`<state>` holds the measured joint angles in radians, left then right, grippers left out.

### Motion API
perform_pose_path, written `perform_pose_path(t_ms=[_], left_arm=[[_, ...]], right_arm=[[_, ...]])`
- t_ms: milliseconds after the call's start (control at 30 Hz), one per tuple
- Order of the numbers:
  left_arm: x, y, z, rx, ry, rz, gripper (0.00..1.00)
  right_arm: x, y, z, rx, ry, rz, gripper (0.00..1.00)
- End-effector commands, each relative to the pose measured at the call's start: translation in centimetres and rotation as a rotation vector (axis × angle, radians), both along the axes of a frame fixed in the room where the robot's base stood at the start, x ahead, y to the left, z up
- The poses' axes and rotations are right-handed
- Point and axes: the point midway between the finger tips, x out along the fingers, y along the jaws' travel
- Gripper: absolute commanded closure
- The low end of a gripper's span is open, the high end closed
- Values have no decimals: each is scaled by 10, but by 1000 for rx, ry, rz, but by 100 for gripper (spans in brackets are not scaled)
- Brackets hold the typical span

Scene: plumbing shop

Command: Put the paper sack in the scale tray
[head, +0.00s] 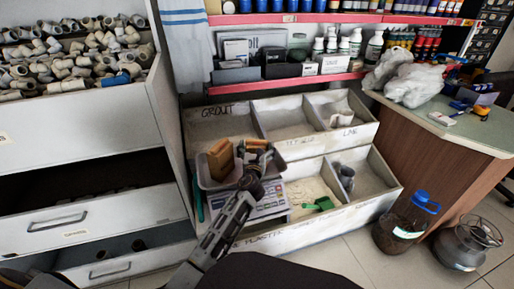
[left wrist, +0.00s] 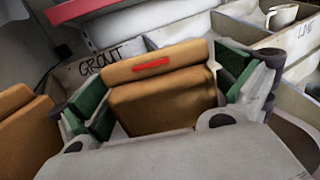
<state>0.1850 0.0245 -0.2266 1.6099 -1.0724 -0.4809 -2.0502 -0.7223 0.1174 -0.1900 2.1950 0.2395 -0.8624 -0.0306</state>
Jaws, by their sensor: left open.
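My left gripper (head: 254,158) is open over the right part of the scale tray (head: 206,182), its fingers pointing away from me. In the left wrist view, a brown paper sack (left wrist: 162,90) with a red mark stands between the green finger pads of the gripper (left wrist: 165,95). A gap shows at its right side. In the head view the gripper mostly hides this sack. A second brown sack (head: 221,159) stands in the left part of the tray and also shows at the left wrist view's left edge (left wrist: 20,125). My right gripper is not in view.
Labelled white bins (head: 222,112) stand behind the scale (head: 268,203). A green scoop (head: 319,203) lies in a bin to the right. White drawers (head: 75,130) rise at left. A blue-capped jug (head: 405,225) and a grey canister (head: 465,245) stand on the floor at right.

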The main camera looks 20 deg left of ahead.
Motion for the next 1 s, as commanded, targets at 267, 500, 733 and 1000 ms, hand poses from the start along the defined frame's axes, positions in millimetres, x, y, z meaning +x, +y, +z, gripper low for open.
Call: perform_pose_path(t_ms=[267,500,733,1000], left_arm=[[-5,-1,2,0,0,0,0],[-22,-4,2,1,0,0,0],[-44,-9,2,1,1,0,0],[-69,-14,2,0,0,0,0]], right_arm=[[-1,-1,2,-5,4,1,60],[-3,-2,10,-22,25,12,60],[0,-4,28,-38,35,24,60],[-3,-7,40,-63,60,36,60]])
